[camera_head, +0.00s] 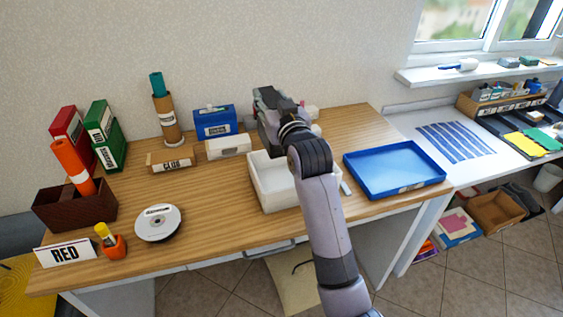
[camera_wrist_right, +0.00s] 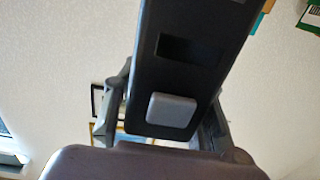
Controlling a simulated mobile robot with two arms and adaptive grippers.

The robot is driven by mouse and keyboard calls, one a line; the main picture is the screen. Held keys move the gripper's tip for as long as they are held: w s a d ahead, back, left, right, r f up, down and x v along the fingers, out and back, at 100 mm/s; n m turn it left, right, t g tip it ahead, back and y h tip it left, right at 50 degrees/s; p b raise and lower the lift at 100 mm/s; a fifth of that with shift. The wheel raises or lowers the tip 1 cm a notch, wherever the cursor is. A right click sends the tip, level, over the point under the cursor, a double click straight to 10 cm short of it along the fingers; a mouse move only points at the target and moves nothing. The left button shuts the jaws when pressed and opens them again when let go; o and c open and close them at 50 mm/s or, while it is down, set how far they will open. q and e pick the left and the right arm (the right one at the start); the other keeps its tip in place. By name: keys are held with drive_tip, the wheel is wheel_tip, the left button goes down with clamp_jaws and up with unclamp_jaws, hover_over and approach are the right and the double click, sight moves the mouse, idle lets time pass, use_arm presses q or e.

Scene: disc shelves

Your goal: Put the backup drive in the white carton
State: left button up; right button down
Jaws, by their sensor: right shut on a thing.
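The white carton (camera_head: 262,205) stands open on the wooden table, right of centre in the head view. My right arm crosses in front of it and hides part of its inside. My right gripper (camera_head: 274,112) is above and behind the carton, toward the wall. In the right wrist view the gripper (camera_wrist_right: 165,120) is shut on a black boxy thing with a slot and a grey square button, which appears to be the backup drive (camera_wrist_right: 195,60). No label on it is readable. My left gripper is not in view.
A blue tray (camera_head: 395,170) lies right of the carton. A white box (camera_head: 228,147), a blue box (camera_head: 214,122) and a cardboard tube (camera_head: 168,125) stand behind left. Bare table lies left of the carton.

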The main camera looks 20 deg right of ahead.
wheel_tip(320, 180, down, 16)
drive_tip(key=shift+r, duration=0.25)
drive_tip(key=shift+f, duration=0.15)
drive_tip(key=c, duration=1)
unclamp_jaws()
drive_tip(key=s, duration=1.2)
drive_tip(key=shift+d+b, duration=0.4)
drive_tip(key=shift+d, duration=0.05)
